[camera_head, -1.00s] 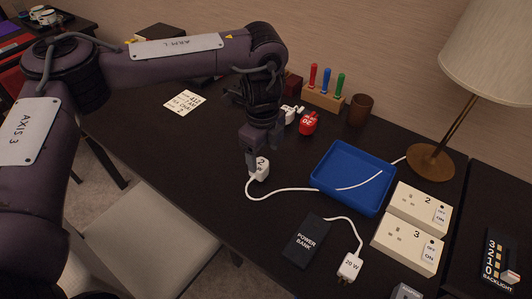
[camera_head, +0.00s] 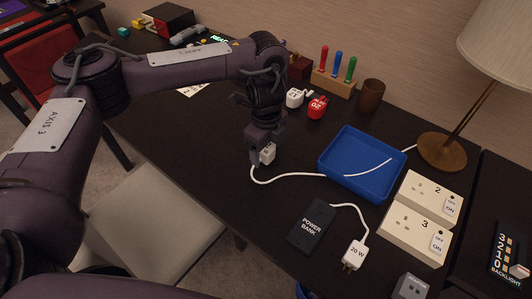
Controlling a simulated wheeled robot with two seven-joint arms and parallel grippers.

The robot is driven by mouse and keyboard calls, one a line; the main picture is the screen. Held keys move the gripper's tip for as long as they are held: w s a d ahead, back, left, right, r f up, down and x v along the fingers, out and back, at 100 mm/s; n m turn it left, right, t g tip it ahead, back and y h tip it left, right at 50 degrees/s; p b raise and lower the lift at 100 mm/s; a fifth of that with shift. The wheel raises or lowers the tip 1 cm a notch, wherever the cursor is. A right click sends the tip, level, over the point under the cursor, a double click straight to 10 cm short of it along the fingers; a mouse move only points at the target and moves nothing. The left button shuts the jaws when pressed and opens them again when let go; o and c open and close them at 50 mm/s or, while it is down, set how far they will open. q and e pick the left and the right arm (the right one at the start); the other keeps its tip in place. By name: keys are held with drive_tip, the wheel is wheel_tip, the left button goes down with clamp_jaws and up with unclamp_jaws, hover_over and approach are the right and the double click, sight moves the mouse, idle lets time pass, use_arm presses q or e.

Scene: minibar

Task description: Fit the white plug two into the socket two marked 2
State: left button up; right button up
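The white plug two (camera_head: 268,154) is at the tip of my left gripper (camera_head: 260,157), above the dark desk, left of the blue tray. The gripper appears shut on it; the fingers hide part of the plug, and its marking is too small to read now. Its white cord loops right and runs across the blue tray toward the lamp. The socket two (camera_head: 420,188), a cream box marked 2 with a switch, lies right of the tray, well apart from the plug. Its holes show and nothing is in them. My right gripper is not in view.
The blue tray (camera_head: 329,165) lies between plug and socket. The socket marked 3 (camera_head: 406,238) adjoins socket two. The lamp (camera_head: 441,153) stands behind. A power bank (camera_head: 312,226), a 20 W plug (camera_head: 354,253) and an adaptor (camera_head: 411,287) lie in front. White and red plugs (camera_head: 317,107) lie farther back.

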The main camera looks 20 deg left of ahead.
use_arm(q)
drive_tip(key=c, duration=1.2)
drive_tip(key=shift+o, duration=0.2)
drive_tip(key=shift+r, duration=0.1)
